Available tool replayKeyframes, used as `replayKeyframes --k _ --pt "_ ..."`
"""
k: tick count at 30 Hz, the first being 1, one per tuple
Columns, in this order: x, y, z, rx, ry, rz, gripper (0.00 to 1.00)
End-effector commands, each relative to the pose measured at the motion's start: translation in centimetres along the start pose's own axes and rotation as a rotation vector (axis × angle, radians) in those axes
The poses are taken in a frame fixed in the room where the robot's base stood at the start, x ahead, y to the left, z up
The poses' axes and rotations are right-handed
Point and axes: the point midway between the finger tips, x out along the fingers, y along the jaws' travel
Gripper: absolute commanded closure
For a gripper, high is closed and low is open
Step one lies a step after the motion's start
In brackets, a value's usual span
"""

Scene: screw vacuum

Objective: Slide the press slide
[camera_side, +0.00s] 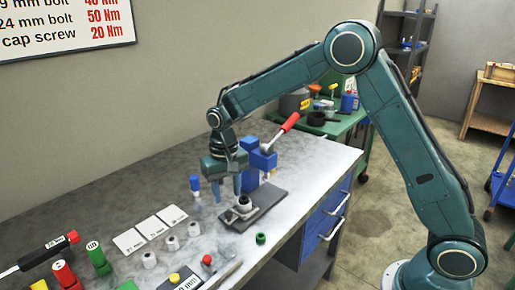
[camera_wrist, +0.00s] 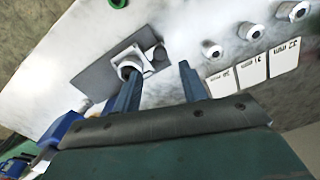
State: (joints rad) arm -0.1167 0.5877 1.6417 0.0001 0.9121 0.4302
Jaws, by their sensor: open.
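The press is a blue machine (camera_side: 262,160) with a red-tipped lever (camera_side: 290,122) raised up to the right, standing on a dark base plate (camera_side: 266,205). A light slide piece with a round cup (camera_side: 242,207) sits at the front left of the plate; it also shows in the wrist view (camera_wrist: 128,62). My gripper (camera_side: 230,190) hangs over the plate's left side, pointing down. In the wrist view my gripper (camera_wrist: 158,75) has its two fingers apart with nothing between them. The slide lies beside the left finger and is partly covered by it. I cannot tell whether they touch.
White size cards (camera_side: 150,230) and several sockets (camera_side: 171,243) lie left of the press. A blue-capped bottle (camera_side: 195,187) stands behind. A green ring (camera_side: 261,239) lies near the front edge. Coloured tools and a torque wrench (camera_side: 40,255) fill the left end. The bench behind is clear.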

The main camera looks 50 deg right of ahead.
Motion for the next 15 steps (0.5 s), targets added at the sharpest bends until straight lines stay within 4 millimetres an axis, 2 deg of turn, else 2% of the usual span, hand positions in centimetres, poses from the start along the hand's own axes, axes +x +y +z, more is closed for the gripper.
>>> replayKeyframes --k 3,9,15 --pt "2.0 0.0 0.1 0.0 -0.003 0.002 0.57" --pt "4.8 0.0 0.1 0.0 -0.003 0.002 0.57" --pt "6.4 0.0 0.1 0.0 -0.002 0.001 0.57"
